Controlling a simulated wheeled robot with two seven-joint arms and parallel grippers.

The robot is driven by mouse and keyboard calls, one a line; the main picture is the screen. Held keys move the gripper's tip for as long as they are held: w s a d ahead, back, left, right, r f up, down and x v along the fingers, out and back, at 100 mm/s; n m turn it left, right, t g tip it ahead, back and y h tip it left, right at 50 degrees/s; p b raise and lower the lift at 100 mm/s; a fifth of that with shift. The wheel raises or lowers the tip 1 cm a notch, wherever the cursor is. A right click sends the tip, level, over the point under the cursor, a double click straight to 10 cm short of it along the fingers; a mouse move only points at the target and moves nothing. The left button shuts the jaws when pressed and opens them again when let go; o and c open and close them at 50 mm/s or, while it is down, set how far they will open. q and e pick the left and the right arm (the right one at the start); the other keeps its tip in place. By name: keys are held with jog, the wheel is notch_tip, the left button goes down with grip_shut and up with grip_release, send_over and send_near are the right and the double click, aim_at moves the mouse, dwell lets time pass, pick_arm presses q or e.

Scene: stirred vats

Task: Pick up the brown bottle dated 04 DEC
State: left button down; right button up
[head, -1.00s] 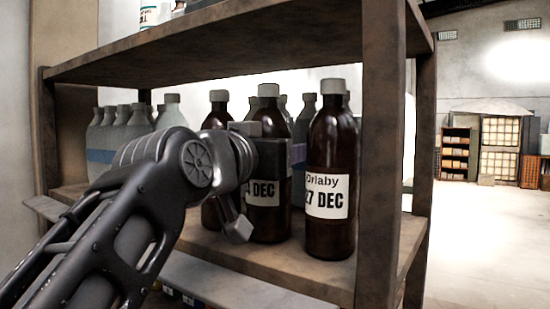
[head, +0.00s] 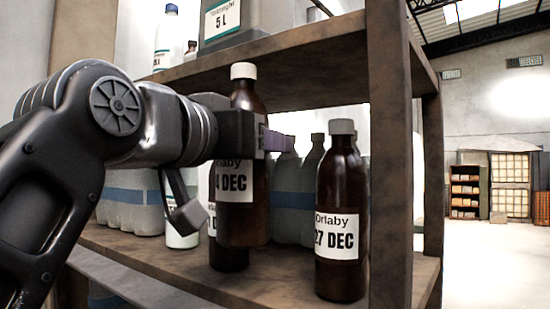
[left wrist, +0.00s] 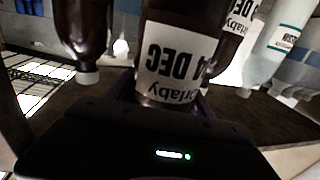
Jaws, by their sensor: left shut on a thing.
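My left gripper (head: 258,135) is shut on a brown bottle (head: 258,218) with a white cap. Its label reads Orlaby and "4 DEC", with the first digit not clear. The bottle is upright and held above the shelf board, partly hidden by the gripper. In the left wrist view the held bottle (left wrist: 178,60) shows upside down between the fingers. Another brown bottle (head: 228,258) stands behind it, mostly hidden. A brown bottle labelled 27 DEC (head: 340,270) stands to the right, apart from the gripper. My right gripper is not in view.
The upper shelf board (head: 300,72) lies close above, with a grey 5 L container (head: 250,20) on it. A brown shelf post (head: 388,150) stands at the right. Clear-grey bottles (head: 290,185) stand behind. Open floor (head: 490,260) lies at the far right.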

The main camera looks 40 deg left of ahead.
pick_arm(q)
jog(key=a+b+v, duration=0.1)
jog(key=a+v, duration=0.1)
jog(key=v, duration=1)
jog(key=shift+s+a, duration=0.15)
jog(key=shift+s, duration=0.15)
